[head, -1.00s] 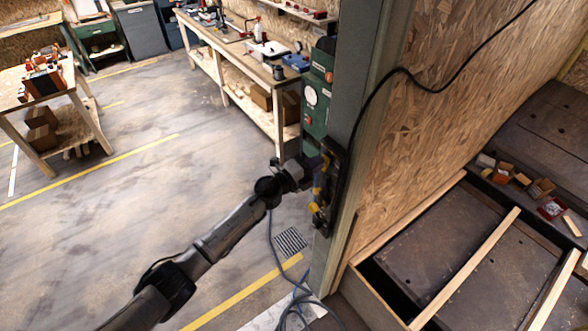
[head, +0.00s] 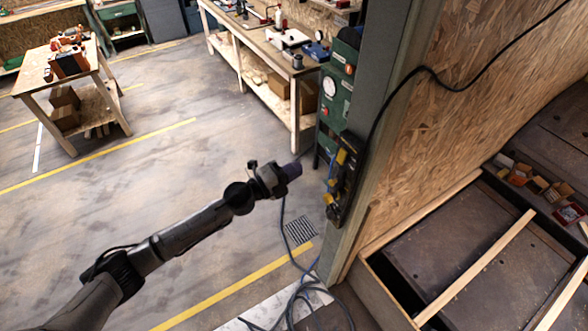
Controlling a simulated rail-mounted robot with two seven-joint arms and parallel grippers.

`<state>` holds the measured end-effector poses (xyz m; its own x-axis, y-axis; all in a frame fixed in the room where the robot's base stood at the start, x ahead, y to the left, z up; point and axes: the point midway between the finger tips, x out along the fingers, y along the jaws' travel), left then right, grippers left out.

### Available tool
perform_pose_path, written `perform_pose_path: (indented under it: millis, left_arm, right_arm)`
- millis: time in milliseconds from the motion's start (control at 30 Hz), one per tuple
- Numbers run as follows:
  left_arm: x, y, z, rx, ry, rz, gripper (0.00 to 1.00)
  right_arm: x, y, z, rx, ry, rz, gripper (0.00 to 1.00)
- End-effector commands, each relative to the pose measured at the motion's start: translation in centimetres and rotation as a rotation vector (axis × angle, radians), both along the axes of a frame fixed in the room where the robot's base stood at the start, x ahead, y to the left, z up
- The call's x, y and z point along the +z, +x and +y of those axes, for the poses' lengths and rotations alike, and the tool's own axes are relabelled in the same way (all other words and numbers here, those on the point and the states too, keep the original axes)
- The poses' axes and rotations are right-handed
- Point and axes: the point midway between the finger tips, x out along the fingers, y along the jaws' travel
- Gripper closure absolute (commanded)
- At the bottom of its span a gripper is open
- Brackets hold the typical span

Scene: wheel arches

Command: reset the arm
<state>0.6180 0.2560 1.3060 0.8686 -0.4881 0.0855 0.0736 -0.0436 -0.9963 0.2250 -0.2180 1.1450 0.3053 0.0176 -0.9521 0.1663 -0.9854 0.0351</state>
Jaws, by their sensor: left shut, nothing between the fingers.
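My left arm comes in from the lower left of the head view. Its gripper (head: 291,170) is at the arm's end, shut and empty, out over the concrete floor. It is a short way left of a black fixture (head: 345,178) with yellow parts on the green-grey post (head: 375,130), with a visible gap between them. The fingers are small and dark in this view. My right gripper does not show.
A green machine (head: 334,85) with a round dial stands behind the post. A long workbench (head: 262,45) and a smaller wooden table (head: 85,75) stand farther back. A cable (head: 284,225) lies coiled near the post's foot. Open floor lies left of the arm.

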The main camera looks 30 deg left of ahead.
Motion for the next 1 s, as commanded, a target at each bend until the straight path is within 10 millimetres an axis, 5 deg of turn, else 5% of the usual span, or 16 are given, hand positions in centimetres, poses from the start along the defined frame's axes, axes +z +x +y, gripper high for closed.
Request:
perform_pose_path:
  millis: [600,833,1000]
  left_arm:
    - [0.1,0.2,0.4,0.027,0.013,-0.013,1.0]
    - [1.1,1.7,5.2,0.35,-0.068,-0.027,1.0]
    - [3.5,0.7,8.5,0.645,-0.26,0.027,1.0]
  right_arm:
    - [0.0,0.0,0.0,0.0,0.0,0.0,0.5]
    - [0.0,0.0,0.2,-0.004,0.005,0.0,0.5]
    - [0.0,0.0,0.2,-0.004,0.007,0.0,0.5]
